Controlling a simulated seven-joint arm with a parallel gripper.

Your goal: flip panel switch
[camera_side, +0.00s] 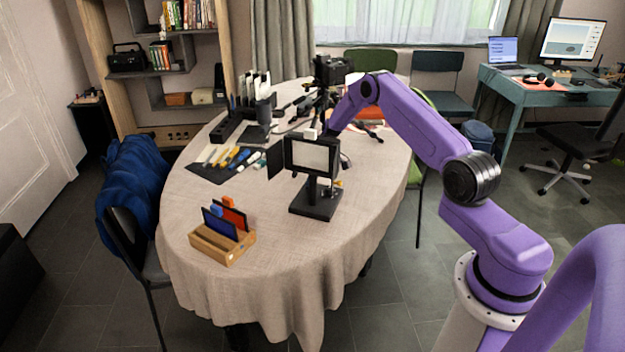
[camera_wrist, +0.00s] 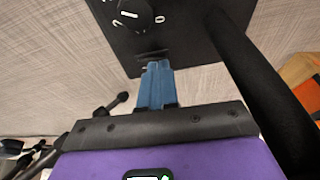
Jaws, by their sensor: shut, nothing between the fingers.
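The light panel (camera_side: 312,156), with a pale square face in a black frame, stands upright on a post and square black base. A small dark ridged switch (camera_wrist: 152,54) sits below the knob. My gripper (camera_wrist: 156,66) is shut and empty, its blue fingertips right at the switch's lower edge. I cannot tell whether they touch it. In the side view my gripper is mostly hidden behind the panel.
A wooden holder (camera_side: 222,244) with upright coloured cards stands at the front left of the table (camera_side: 275,290). Markers (camera_side: 237,156) lie on a dark mat left of the panel. A camera on a tripod (camera_side: 332,70) stands behind. A dark post (camera_wrist: 262,85) runs close on the right in the wrist view.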

